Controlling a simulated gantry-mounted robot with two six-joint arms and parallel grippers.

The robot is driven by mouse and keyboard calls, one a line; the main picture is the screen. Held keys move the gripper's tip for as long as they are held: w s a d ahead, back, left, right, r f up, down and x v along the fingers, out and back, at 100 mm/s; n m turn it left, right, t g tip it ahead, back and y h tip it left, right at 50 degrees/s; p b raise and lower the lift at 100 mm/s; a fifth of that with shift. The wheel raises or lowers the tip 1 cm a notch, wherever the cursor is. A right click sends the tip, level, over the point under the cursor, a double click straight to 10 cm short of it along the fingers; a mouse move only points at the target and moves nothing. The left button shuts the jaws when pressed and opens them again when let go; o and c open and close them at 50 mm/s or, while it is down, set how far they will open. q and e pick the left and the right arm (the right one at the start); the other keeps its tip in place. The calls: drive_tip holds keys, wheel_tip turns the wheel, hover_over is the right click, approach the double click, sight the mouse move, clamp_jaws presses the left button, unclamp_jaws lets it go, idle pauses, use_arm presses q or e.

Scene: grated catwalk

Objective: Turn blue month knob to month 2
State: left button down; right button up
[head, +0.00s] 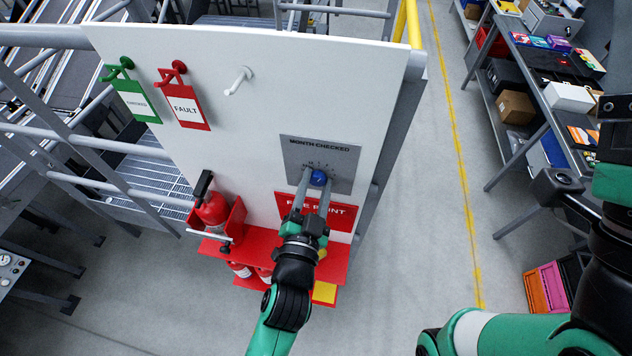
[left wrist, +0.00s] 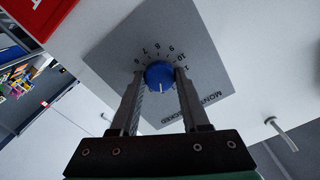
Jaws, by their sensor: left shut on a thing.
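The blue month knob (head: 319,178) sits on the grey "MONTH CHECKED" plate (head: 340,159), on the white board. My left gripper (head: 318,186) reaches up from below, with a finger on each side of the knob and shut on it. In the left wrist view the blue knob (left wrist: 159,74) lies between the tips of my left gripper (left wrist: 158,76). Its white mark points to the picture's bottom, toward the side with the plate's title. Printed numbers around 6 to 11 show above the knob; the number at the mark is not readable. My right gripper is not visible.
Below the plate are a red sign (head: 283,205) and a fire extinguisher (head: 212,210) on a red stand. A green tag (head: 133,98), a red "FAULT" tag (head: 187,107) and a bare white peg (head: 240,79) are higher on the board. A cluttered bench (head: 519,60) stands right.

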use_arm(q)
drive_tip(key=shift+c, duration=2)
unclamp_jaws()
drive_tip(key=b+v, duration=0.1)
drive_tip(key=v, duration=1)
drive_tip(key=shift+s, duration=0.3)
